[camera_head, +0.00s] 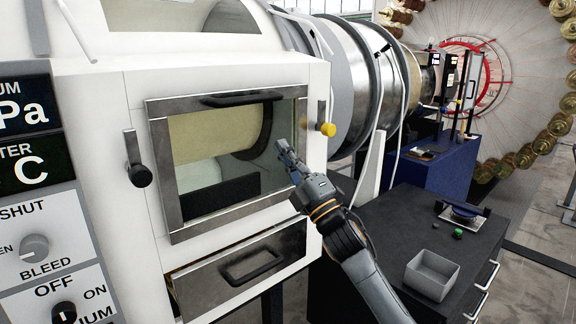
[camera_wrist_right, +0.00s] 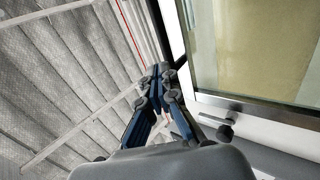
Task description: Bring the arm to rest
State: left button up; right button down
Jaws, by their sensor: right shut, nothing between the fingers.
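My right gripper (camera_head: 283,148) is shut and empty in the head view. It is in front of the right part of the glass door (camera_head: 215,160) of a white machine; I cannot tell how close it is to the glass. In the right wrist view my right gripper (camera_wrist_right: 158,72) shows its blue fingers together at the tips with nothing between them. The door's glass and frame fill the right of that view. My left gripper is not in view.
A metal drawer (camera_head: 240,274) sits below the door.

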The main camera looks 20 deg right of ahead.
jog(key=w+d+f+m+g+h, duration=0.2)
jog(key=f+m+h, duration=0.15)
jog(key=f, duration=1.15)
jog(key=w+d+f+m+g+h, duration=0.1)
jog(key=d+f+m+g+h, duration=0.3)
jog(key=f, duration=1.1)
jog(key=s+a+f+m+g+h, duration=0.1)
jog(key=s+f+m+g, duration=0.3)
jog(key=f, duration=1.1)
jog(key=s+f+m+g, duration=0.15)
jog(key=s+f, duration=0.55)
jog(key=f, duration=0.7)
jog(key=s+a+f+m+g, duration=0.2)
jog(key=s+f+m+g, duration=0.3)
jog(key=s+f, duration=1.8)
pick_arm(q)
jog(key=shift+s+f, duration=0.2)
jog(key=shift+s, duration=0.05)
pick_arm(e)
jog(key=s+a+f+m+g, duration=0.1)
jog(key=s+f+g, duration=0.2)
jog(key=s, duration=1.1)
jog(key=s+a+f+g, duration=0.1)
jog(key=s+f+g, duration=0.2)
jog(key=s, duration=1.1)
jog(key=shift+s+f+m+h, duration=0.3)
jog(key=shift+f+m+h, duration=0.1)
jog(key=shift+f, duration=0.35)
